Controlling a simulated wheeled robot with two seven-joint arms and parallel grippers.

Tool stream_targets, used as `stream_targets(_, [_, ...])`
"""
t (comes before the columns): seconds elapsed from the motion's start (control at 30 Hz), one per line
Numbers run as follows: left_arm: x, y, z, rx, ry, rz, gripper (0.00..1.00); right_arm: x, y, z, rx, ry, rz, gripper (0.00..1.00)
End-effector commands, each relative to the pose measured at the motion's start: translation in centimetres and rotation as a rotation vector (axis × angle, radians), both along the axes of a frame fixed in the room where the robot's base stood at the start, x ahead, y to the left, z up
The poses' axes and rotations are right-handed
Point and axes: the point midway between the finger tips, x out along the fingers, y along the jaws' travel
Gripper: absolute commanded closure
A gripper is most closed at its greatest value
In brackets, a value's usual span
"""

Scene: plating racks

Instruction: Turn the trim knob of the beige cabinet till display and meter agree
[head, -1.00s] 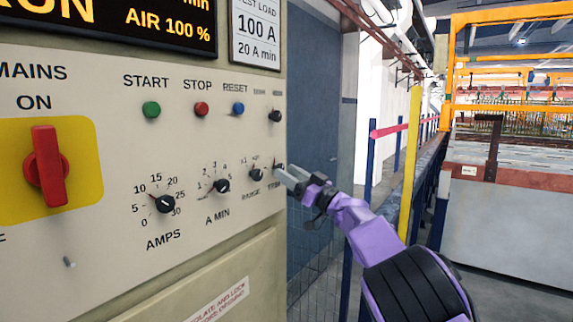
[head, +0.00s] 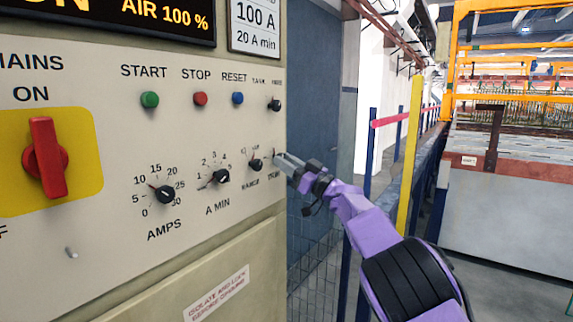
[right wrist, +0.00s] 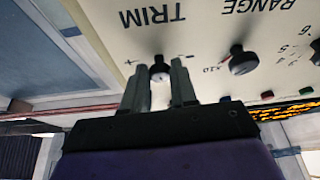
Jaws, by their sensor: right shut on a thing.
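The beige cabinet (head: 110,235) fills the left of the head view. Its TRIM knob is at the right end of the lower row, mostly hidden by my right gripper (head: 283,161) there. The right wrist view shows the small dark TRIM knob (right wrist: 159,70) between the two grey fingers of that gripper (right wrist: 158,84), which are shut on it. The knob's pointer setting is not readable. I see no meter. My left gripper is out of view.
The RANGE knob (head: 255,164) sits close beside TRIM. Further left are the A MIN knob (head: 220,177), AMPS knob (head: 164,194) and red mains switch (head: 45,158). A yellow post (head: 409,155) and railing stand to the right, beyond my arm.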

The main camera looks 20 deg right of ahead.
Motion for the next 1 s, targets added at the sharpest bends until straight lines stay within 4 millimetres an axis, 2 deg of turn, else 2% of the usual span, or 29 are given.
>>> stream_targets(0.27, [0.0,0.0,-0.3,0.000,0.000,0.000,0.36,0.2,-0.2,-0.1,-0.160,-0.123,0.001,1.00])
stream_targets(0.47, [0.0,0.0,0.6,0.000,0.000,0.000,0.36,0.3,-0.4,0.3,-0.310,-0.240,0.001,1.00])
stream_targets(0.67, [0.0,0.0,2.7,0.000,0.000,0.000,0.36,0.4,-0.5,0.7,-0.456,-0.353,0.002,1.00])
stream_targets(1.0, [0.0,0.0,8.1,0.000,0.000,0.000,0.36,0.5,-0.6,1.1,-0.655,-0.505,0.002,1.00])
